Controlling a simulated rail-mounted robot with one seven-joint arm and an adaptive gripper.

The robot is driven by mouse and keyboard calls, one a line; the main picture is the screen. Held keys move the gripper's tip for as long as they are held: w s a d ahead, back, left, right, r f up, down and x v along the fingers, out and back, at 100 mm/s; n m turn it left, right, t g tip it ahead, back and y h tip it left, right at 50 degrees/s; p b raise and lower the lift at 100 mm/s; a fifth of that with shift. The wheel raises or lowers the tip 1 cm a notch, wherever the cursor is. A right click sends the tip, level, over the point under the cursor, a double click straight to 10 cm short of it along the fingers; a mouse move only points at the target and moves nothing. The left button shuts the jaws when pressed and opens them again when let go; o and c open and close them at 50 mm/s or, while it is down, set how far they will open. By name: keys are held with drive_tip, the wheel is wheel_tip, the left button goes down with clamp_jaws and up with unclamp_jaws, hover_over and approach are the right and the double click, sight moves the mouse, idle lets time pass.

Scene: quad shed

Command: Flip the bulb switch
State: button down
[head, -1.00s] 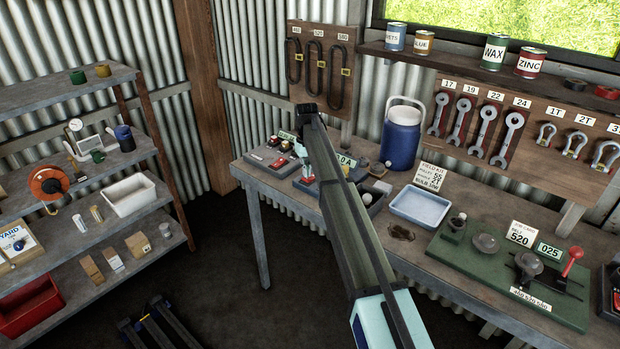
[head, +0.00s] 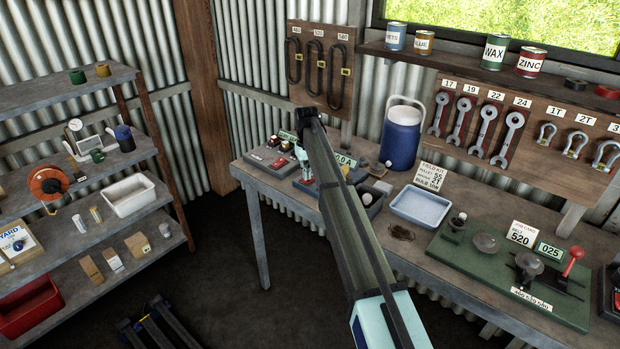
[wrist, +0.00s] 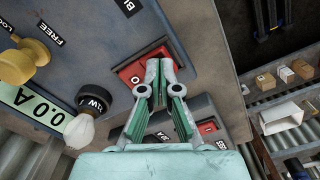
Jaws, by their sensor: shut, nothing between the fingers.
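In the wrist view a red rocker switch (wrist: 132,72) marked "O" sits on a dark grey panel (wrist: 200,40). A label starting with "B" is beside it, partly cut off. My gripper (wrist: 160,68) is shut and empty, its fingertips over the switch's edge; I cannot tell whether they touch it. The fingers hide part of the switch. A pale bulb (wrist: 80,131) in a black holder stands on the panel, next to a display (wrist: 30,107) reading 0.0 A. In the head view my gripper (head: 304,178) is small at the bench's left part, partly hidden by my arm.
A yellow knob (wrist: 22,62) with "FREE" and "LOCK" labels stands on the panel. A second red switch (wrist: 207,127) is on a neighbouring box. In the head view a blue jug (head: 401,138) and a pale tray (head: 422,205) stand to the right on the bench.

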drive_tip(key=shift+r+p, duration=1.6)
drive_tip(key=shift+r, duration=1.85)
